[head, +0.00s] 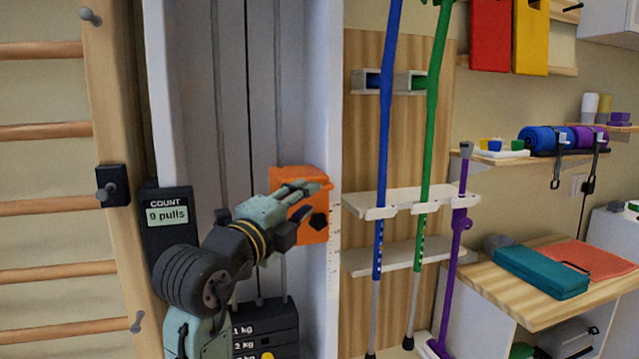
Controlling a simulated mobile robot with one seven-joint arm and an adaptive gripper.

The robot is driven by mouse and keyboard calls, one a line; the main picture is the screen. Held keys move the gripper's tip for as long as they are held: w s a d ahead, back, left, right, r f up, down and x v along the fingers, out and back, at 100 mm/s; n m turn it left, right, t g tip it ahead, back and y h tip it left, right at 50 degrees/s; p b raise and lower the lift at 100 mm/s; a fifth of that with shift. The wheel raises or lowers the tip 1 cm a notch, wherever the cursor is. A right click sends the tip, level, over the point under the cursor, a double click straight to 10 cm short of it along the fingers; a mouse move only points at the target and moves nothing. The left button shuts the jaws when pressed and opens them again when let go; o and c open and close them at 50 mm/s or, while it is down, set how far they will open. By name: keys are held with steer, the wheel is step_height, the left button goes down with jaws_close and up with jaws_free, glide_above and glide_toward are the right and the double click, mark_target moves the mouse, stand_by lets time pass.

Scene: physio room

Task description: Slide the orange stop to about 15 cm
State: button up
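The orange stop (314,236) is a block on the white upright of the pulley machine, right of the weight rails. A black knob (318,220) sticks out of its front. A scale with small marks (333,248) runs down the upright beside the stop; its numbers are too small to read. My gripper (316,200) is in front of the stop and hides part of its left and middle. Its fingers look spread, with orange showing between them, close to the knob. I cannot tell whether they touch it.
A counter (168,215) reading "9 pulls" and a weight stack (268,328) stand near my arm. Wooden wall bars (45,208) are at left. A rack (385,203) with blue, green and purple poles stands close on the right.

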mark_target(314, 202)
steer(key=p+x, duration=0.1)
steer(key=x, duration=0.5)
steer(key=shift+w+d+p, duration=0.15)
steer(key=shift+w+p, duration=0.1)
steer(key=shift+p, duration=0.1)
jaws_close()
stand_by(0.5)
